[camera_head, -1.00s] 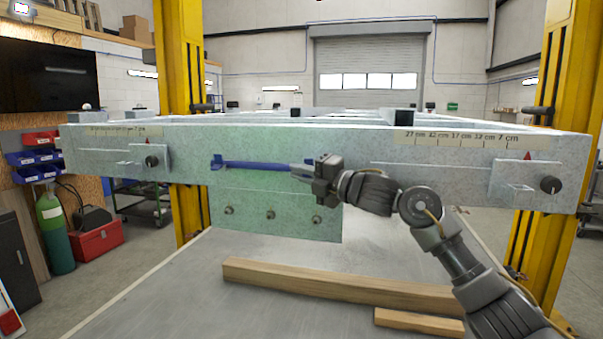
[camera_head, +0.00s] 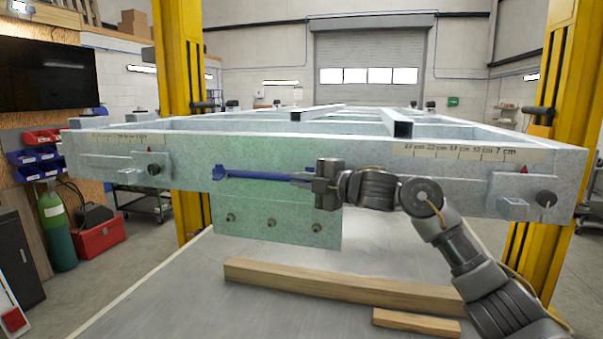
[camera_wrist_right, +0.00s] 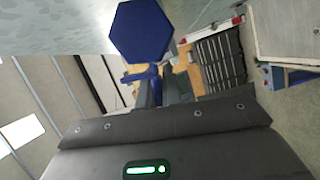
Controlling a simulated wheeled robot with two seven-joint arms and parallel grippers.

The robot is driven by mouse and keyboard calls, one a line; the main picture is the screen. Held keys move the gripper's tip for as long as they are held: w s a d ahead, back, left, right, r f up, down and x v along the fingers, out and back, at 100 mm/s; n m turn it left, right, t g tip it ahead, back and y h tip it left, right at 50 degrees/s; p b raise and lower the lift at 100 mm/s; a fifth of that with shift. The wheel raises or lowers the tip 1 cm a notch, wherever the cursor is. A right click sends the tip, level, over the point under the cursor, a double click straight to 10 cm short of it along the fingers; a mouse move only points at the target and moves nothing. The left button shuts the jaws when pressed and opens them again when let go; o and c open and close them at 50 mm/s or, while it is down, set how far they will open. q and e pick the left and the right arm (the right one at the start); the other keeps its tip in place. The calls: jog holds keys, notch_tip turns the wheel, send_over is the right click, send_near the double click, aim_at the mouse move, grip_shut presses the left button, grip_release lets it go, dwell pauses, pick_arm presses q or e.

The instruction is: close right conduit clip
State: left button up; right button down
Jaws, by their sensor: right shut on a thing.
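A blue conduit (camera_head: 260,176) lies along the front face of the pale green-grey trailer beam (camera_head: 420,178). A blue clip (camera_head: 218,173) shows at its left end. My right gripper (camera_head: 318,183) is at the conduit's right end and covers the right conduit clip there, so I cannot tell how far that clip is closed. In the right wrist view, a large blue hexagonal piece (camera_wrist_right: 140,32) is near, with a smaller blue part (camera_wrist_right: 141,76) by the dark fingers (camera_wrist_right: 165,90). The right gripper is shut on a blue part, apparently the right clip. My left gripper is not in view.
A bolted plate (camera_head: 275,222) hangs below the beam. Wooden bars (camera_head: 340,285) lie on the grey table (camera_head: 200,300) underneath. Metal latches with black knobs sit at the beam's left (camera_head: 153,169) and right (camera_head: 545,198). Yellow posts (camera_head: 560,90) stand on both sides.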

jog(key=shift+r+m+g+h+p, duration=0.3)
jog(key=shift+m+g+p, duration=0.1)
jog(key=shift+m+p, duration=0.65)
jog(key=c, duration=1.6)
grip_release()
jog(key=shift+o, duration=0.2)
jog(key=b+v, duration=0.5)
jog(key=v, duration=0.5)
jog(key=shift+s+d+b, duration=0.2)
jog(key=shift+d+b, duration=0.1)
jog(key=shift+b, duration=0.05)
